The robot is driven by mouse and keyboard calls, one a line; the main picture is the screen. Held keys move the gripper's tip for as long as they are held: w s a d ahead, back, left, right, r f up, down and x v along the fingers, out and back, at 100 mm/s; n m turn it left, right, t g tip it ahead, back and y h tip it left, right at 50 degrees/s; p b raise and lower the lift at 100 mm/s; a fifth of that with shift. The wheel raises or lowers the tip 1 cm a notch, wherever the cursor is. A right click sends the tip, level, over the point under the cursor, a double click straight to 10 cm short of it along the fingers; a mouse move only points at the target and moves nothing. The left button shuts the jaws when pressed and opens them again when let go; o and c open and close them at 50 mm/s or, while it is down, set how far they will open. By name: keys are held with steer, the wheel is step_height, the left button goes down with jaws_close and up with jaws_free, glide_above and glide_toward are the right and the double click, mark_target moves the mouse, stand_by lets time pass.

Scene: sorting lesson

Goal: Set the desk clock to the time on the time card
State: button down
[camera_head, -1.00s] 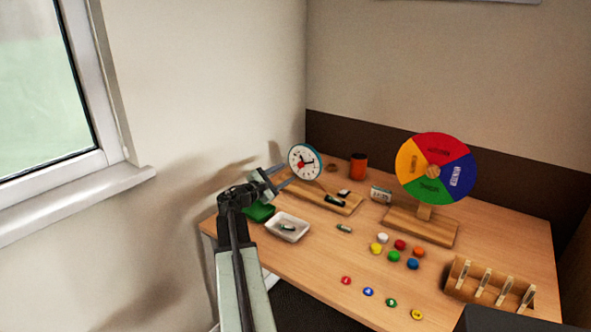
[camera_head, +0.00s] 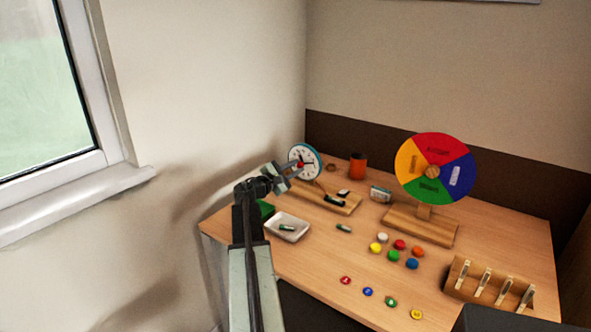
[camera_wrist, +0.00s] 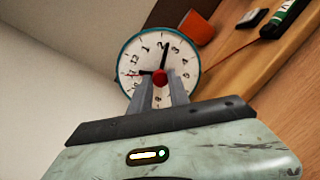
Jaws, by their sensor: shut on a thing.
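The desk clock (camera_head: 306,154) has a white face and a blue rim and stands at the far left of the desk. It also shows in the wrist view (camera_wrist: 188,65), where its face looks turned, with a long black hand pointing up and a shorter one pointing left. My gripper (camera_head: 295,169) is in front of the face. In the wrist view its fingers are on either side of the red knob (camera_wrist: 160,77) at the face's centre and shut on it. A small pale card or block (camera_head: 381,194) stands right of the clock; its marks are too small to read.
A wooden board (camera_head: 345,207) with dark items lies before the clock. A white tray (camera_head: 287,238) and green box (camera_head: 266,209) are near my arm. An orange cup (camera_head: 358,166), colour wheel (camera_head: 433,170), several coloured discs and a wooden rack (camera_head: 487,283) stand rightward.

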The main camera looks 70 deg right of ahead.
steer(key=m, duration=0.3)
steer(key=shift+m+p, duration=0.3)
steer(key=c, duration=1.2)
jaws_free()
steer(key=shift+c, duration=0.2)
steer(key=v, duration=0.8)
steer(key=shift+r, duration=0.25)
